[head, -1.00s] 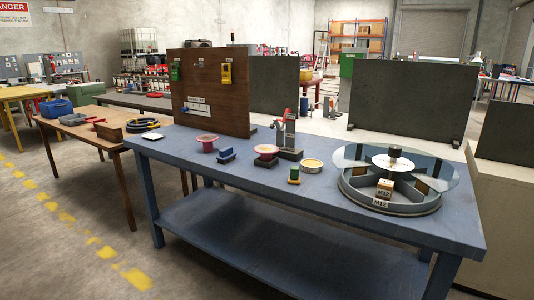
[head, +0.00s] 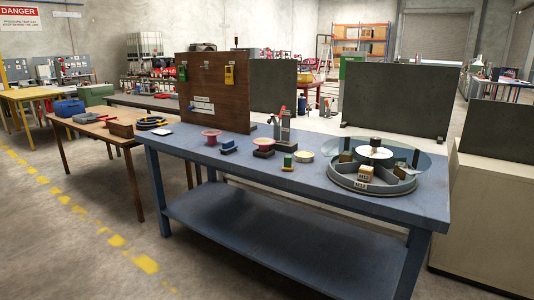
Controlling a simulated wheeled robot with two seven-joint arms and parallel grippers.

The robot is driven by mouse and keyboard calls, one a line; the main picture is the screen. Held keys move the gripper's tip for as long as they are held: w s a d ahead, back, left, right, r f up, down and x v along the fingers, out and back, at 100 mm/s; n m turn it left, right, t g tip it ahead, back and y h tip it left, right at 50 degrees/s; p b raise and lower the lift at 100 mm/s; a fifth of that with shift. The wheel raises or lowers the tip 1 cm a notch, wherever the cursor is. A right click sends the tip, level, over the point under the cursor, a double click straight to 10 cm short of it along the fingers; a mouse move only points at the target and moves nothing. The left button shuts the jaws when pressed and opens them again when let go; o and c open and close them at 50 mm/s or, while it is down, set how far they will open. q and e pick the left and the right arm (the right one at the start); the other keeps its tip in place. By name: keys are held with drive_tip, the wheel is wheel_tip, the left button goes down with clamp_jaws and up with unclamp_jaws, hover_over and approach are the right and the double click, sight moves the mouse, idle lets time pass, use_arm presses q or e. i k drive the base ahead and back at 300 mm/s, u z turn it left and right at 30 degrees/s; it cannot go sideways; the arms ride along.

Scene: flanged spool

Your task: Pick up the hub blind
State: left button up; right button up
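Neither of my grippers is in the head view. I cannot tell for certain which object is the hub blind. On the blue table (head: 215,165) stand a pink flanged spool (head: 211,135) and a second reddish spool (head: 263,144) on a dark base. A round yellow-rimmed piece (head: 303,156) lies flat to their right. At the right end sits a grey round compartmented tray (head: 375,187) with a clear disc (head: 420,160) over it and a pale-topped hub (head: 375,147) in its middle. Blocks with M12 labels (head: 365,173) sit at its front.
A blue block (head: 228,147), a green and yellow block (head: 288,162) and a grey stand (head: 283,132) share the table. A wooden board (head: 212,95) and a dark panel (head: 400,100) rise behind. A wooden table (head: 100,133) is at left; the front floor is clear.

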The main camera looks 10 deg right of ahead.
sight(264, 144)
drive_tip(key=u, duration=0.9)
drive_tip(key=i, duration=2.45)
drive_tip(key=z, duration=0.85)
